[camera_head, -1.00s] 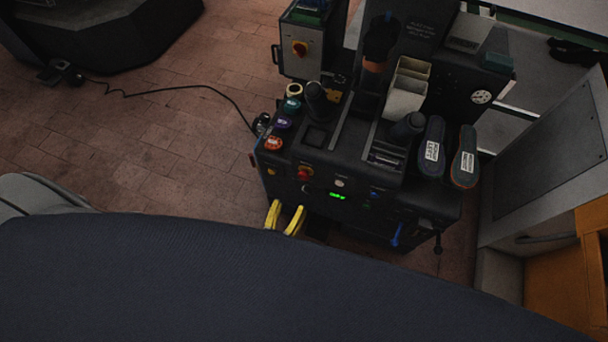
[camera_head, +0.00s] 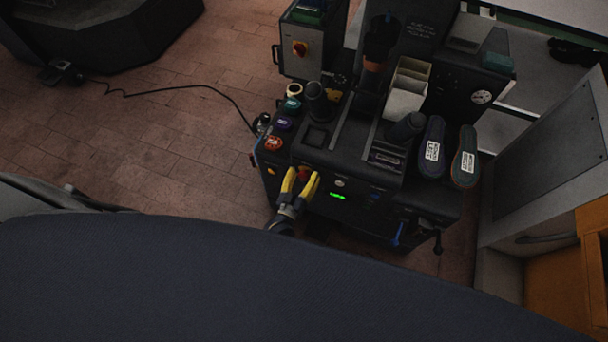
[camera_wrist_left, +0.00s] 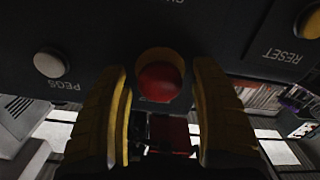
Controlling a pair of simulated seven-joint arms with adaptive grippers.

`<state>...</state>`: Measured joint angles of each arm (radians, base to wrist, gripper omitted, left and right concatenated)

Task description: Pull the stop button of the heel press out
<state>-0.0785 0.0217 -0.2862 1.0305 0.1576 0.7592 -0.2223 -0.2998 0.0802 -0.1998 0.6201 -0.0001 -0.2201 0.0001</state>
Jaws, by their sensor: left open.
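The heel press (camera_head: 350,165) is a dark machine in the middle of the head view. Its red stop button (camera_head: 303,174) sits on the front panel, partly between the yellow fingers of my left gripper (camera_head: 300,184). In the left wrist view the red stop button (camera_wrist_left: 160,82) has a yellow surround and lies just ahead of the fingertips. My left gripper (camera_wrist_left: 163,90) is open, with one finger on each side of the button. I cannot tell whether the fingers touch it. My right gripper is not in view.
A white button marked PEGS (camera_wrist_left: 50,63) and a yellow button marked RESET (camera_wrist_left: 308,22) flank the stop button. A green display (camera_head: 337,196) and a blue lever (camera_head: 397,235) are to its right. Brick floor lies left.

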